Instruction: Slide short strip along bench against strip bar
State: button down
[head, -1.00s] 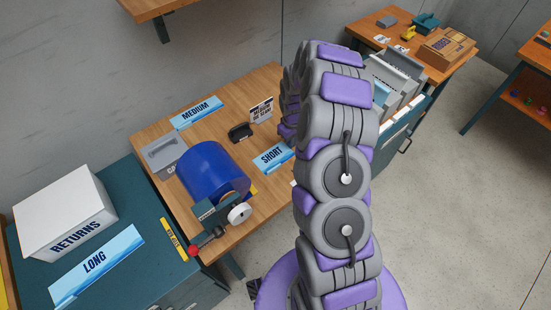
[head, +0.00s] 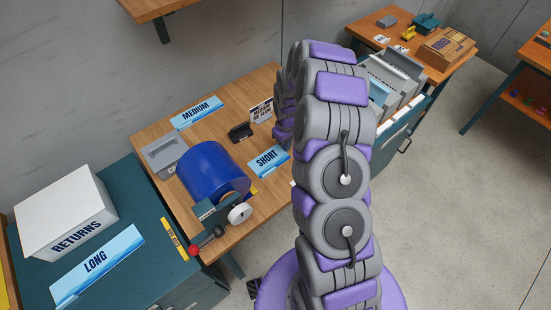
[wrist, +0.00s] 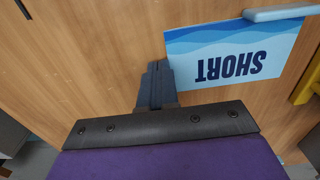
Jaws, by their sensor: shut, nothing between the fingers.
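The short strip, a blue-and-white piece marked SHORT (head: 268,161), lies on the wooden bench (head: 262,84) right of the blue cylinder. It also shows upside down in the wrist view (wrist: 222,54). A pale blue bar (wrist: 282,13) runs along its far edge there; I cannot tell whether it is part of the strip. No strip bar can be told for certain. My gripper (wrist: 156,72) is shut, its dark fingers low at the strip's left edge in the wrist view, seemingly touching. My arm hides the gripper in the head view.
The blue cylinder (head: 212,171) and its clamp stand at the bench's near left. A yellow piece (wrist: 306,82) lies right of the strip. A black object (head: 241,132), a small sign (head: 261,111) and the MEDIUM piece (head: 196,111) stand farther back.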

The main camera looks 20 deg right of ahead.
jog(key=shift+s+a, duration=0.35)
jog(key=shift+a, duration=0.5)
jog(key=shift+s+a, duration=0.3)
jog(key=shift+a, duration=0.55)
jog(key=shift+r+p, duration=1.5)
jog(key=shift+r, duration=2)
notch_tip(320, 180, up, 10)
send_over(279, 154)
jog(key=s+a, duration=0.3)
jog(key=s, duration=0.3)
jog(key=s+a+r+m+g, duration=0.1)
jog(key=s+r, duration=0.6)
jog(key=s, duration=0.2)
jog(key=s+a+r+m, duration=0.1)
jog(key=s+a+r, duration=0.1)
jog(key=s+r, duration=0.55)
jog(key=s+r+m, duration=0.1)
jog(key=s+m, duration=0.1)
jog(key=s, duration=1.1)
jog(key=shift+s+a+g, duration=0.3)
jog(key=shift+a+g, duration=0.05)
jog(key=shift+g, duration=0.05)
